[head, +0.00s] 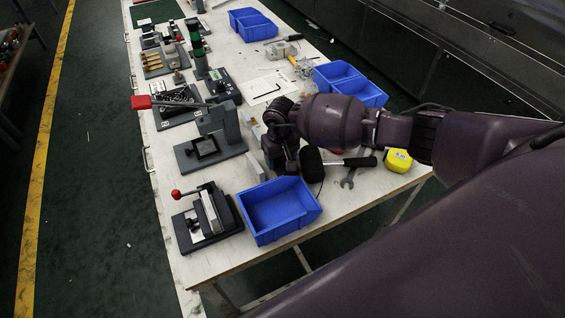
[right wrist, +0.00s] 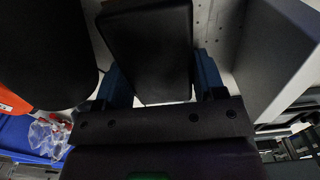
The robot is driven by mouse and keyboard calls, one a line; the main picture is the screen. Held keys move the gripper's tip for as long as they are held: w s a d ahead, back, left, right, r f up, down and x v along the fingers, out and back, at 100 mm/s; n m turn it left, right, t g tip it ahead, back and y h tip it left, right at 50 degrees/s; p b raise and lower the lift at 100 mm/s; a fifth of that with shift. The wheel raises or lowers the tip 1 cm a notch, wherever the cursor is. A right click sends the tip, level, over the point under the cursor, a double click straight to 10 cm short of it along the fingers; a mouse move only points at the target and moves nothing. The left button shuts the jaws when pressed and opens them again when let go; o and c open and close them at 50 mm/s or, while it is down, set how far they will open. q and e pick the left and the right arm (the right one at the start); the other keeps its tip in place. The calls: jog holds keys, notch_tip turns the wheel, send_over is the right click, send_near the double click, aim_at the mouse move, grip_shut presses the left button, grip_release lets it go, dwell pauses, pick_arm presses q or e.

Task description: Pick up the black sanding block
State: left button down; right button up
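The black sanding block (right wrist: 152,45) shows in the right wrist view as a dark rectangular block between the two blue fingers of my right gripper (right wrist: 165,80). A narrow light gap shows beside the block near the left finger, and the right finger lies close along its other side. The fingers look spread around it, and contact is not clear. In the head view my right gripper (head: 275,157) is low over the table, and the block is hidden or too dark to pick out there. My left gripper is in neither view.
A blue bin (head: 277,208) stands just in front of the gripper. A black mallet (head: 311,165) lies close on its right, with a wrench (head: 349,178) and a yellow tape measure (head: 398,160) beyond. A grey upright plate (head: 256,166) and a press fixture (head: 212,150) stand left.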

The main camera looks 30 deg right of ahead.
jog(key=shift+c, duration=0.4)
jog(key=shift+r, duration=0.55)
notch_tip(320, 180, up, 19)
jog(key=shift+p, duration=0.35)
